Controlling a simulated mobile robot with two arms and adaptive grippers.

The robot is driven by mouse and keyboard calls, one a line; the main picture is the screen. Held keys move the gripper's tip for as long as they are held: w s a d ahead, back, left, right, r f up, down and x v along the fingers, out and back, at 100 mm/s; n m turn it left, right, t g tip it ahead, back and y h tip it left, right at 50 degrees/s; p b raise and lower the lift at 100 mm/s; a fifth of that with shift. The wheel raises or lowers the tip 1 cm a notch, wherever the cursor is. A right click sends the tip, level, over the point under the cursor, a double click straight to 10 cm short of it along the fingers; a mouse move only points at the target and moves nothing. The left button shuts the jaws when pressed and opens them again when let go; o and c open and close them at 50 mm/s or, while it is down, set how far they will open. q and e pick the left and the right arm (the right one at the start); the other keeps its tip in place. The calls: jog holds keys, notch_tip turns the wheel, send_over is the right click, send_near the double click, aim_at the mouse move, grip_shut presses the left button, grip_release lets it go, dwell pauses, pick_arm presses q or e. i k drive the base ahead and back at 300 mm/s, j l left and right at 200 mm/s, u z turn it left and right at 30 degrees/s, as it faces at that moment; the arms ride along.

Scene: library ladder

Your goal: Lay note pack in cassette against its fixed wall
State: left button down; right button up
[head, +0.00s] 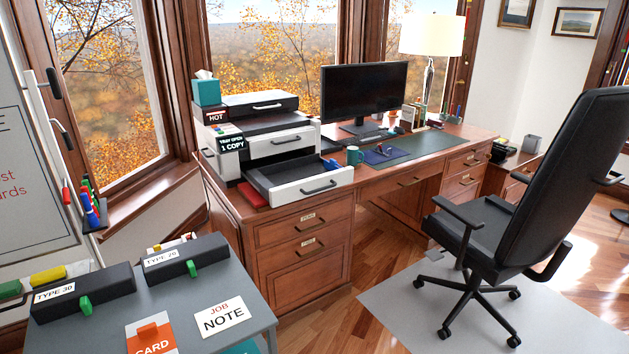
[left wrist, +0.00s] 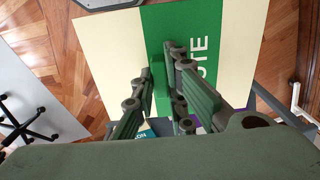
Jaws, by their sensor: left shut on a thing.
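The note pack (left wrist: 105,50) fills much of the left wrist view, a cream sheet with a green band and white letters, partly cut off. My left gripper (left wrist: 161,66) is shut on the raised green tab of this pack. The pack hangs above the wooden floor. The cassette (head: 300,181) is the pulled-out grey and white tray of the printer in the head view. It looks empty, with a blue piece (head: 331,165) at its right side. I cannot tell which wall is fixed. Neither gripper shows in the head view.
A grey cart (head: 205,290) at the front left carries black TYPE 30 (head: 80,292) and TYPE 20 (head: 186,258) boxes, an orange card (head: 150,335) and a JOB NOTE sign (head: 222,317). The printer (head: 255,125) stands on the desk. An office chair (head: 530,190) stands right.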

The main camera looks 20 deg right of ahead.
aim_at(285, 183)
jog(key=i+l+z, duration=0.15)
jog(key=z, duration=0.3)
jog(key=i+l+z, duration=0.2)
jog(key=z, duration=0.25)
jog(key=i+l+z, duration=0.15)
jog(key=z, duration=0.35)
jog(key=i+l+z, duration=0.2)
jog(key=i, duration=0.5)
jog(key=i+j+u, duration=0.1)
jog(key=i+u, duration=0.15)
jog(key=u, duration=0.2)
jog(key=i+u, duration=0.3)
jog(key=u, duration=0.15)
jog(key=i+u, duration=0.25)
jog(key=u, duration=0.2)
